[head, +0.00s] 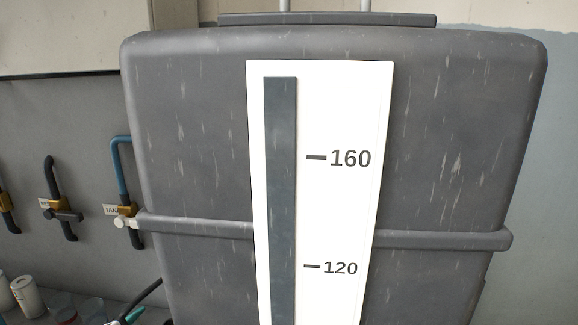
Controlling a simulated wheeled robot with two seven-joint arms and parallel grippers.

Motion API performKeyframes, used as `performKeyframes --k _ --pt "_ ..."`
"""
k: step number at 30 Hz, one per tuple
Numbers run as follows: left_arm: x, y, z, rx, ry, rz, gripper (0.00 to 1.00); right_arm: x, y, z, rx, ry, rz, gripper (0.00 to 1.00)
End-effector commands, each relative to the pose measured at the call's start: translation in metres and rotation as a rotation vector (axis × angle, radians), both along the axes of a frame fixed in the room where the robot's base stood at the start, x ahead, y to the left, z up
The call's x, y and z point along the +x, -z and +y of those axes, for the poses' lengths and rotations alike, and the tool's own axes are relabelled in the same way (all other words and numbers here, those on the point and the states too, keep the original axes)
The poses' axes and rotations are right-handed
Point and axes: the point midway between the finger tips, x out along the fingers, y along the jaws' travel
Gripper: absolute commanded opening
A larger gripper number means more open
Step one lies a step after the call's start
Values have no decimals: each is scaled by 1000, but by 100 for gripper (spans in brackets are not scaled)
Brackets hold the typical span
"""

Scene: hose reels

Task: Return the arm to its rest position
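Neither of my arms nor grippers can be made out in the head view. A large scuffed grey tank (195,120) fills the middle of the view. On its front is a white gauge panel (340,110) with a dark vertical strip (281,180) and the marks 160 and 120. The tank's lower part is cut off by the bottom edge of the picture.
At left, several pipes with brass valves stand on the grey wall, one with a blue pipe (121,165). White containers (28,296) sit on a surface at lower left, near a dark curved piece (140,298). Bare wall (545,200) shows at right.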

Motion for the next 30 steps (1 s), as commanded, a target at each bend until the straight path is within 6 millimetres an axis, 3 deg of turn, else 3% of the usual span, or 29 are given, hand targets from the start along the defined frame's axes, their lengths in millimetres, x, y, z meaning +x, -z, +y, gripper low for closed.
performKeyframes --k 1,3,7,12,20,30 --pt "-27 32 -16 -118 -61 104 44 0 0 0 0 0 0 0" --pt "-61 64 -30 -248 -153 232 44 0 0 0 0 0 0 0" --pt "-118 102 -53 -427 -305 423 44 0 0 0 0 0 0 0" --pt "-178 128 -75 -581 -470 612 44 0 0 1 1 0 0 0" --pt "-258 143 -106 -751 -704 851 44 0 0 1 1 0 0 0" --pt "-236 236 -106 -721 -703 875 44 0 0 1 1 0 0 0"
